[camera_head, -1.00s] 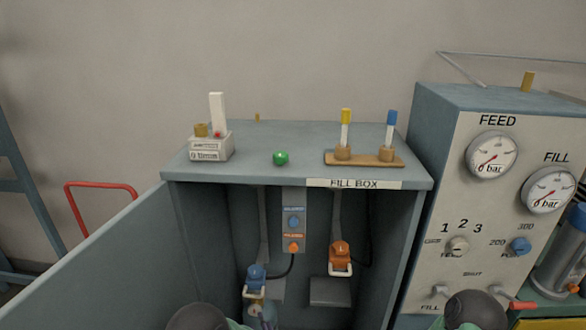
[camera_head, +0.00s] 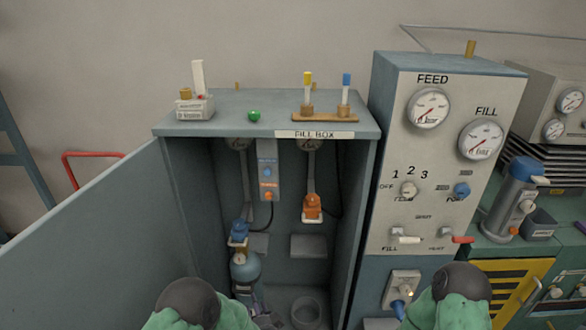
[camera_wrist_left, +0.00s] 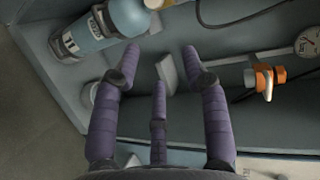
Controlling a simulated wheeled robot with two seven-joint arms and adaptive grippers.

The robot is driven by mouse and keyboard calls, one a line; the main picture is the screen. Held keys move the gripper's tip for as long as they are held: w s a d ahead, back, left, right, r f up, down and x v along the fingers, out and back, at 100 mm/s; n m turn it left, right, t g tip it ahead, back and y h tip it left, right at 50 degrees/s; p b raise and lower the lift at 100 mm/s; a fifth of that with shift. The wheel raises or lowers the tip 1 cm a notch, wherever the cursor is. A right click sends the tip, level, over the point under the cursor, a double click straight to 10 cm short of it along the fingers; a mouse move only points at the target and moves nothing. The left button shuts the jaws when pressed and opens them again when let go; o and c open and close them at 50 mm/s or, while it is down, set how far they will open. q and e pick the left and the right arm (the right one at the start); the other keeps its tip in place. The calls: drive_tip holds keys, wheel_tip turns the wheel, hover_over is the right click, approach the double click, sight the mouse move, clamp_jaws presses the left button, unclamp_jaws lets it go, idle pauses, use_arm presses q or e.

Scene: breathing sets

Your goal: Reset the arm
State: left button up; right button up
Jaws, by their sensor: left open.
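My left arm (camera_head: 187,303) comes up from the bottom of the head view, with its dark, purple-fingered gripper (camera_head: 262,308) low inside the open fill box (camera_head: 357,200). In the left wrist view the three fingers of the left gripper (camera_wrist_left: 160,75) are spread with nothing between them. A blue cylinder (camera_head: 245,268) stands in the left of the box under a blue valve (camera_head: 239,232). The cylinder also shows in the left wrist view (camera_wrist_left: 88,32), apart from the fingertips. My right arm (camera_head: 450,300) shows at bottom right; its gripper is not visible.
An orange valve (camera_head: 312,207) hangs at the right inside the box, above an empty round holder (camera_head: 306,312). The open door (camera_head: 95,245) borders the left side. A gauge panel (camera_head: 440,150) stands close on the right. A green ball (camera_head: 254,115) is on the box top.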

use_arm(q)
drive_tip(key=s+f+n+g+h+p, duration=0.3)
drive_tip(key=s+f+n+g+h, duration=0.35)
drive_tip(key=s+f+n, duration=0.35)
drive_tip(key=s+d+f+n+g+h+p, duration=0.1)
drive_tip(key=s+n+g, duration=0.5)
drive_tip(key=s, duration=1)
drive_tip(key=shift+s+d+f+g+h, duration=0.3)
drive_tip(key=shift+f+g+h, duration=0.15)
drive_tip(key=shift+g+h, duration=0.2)
drive_tip(key=shift+w, duration=0.1)
idle(0.3)
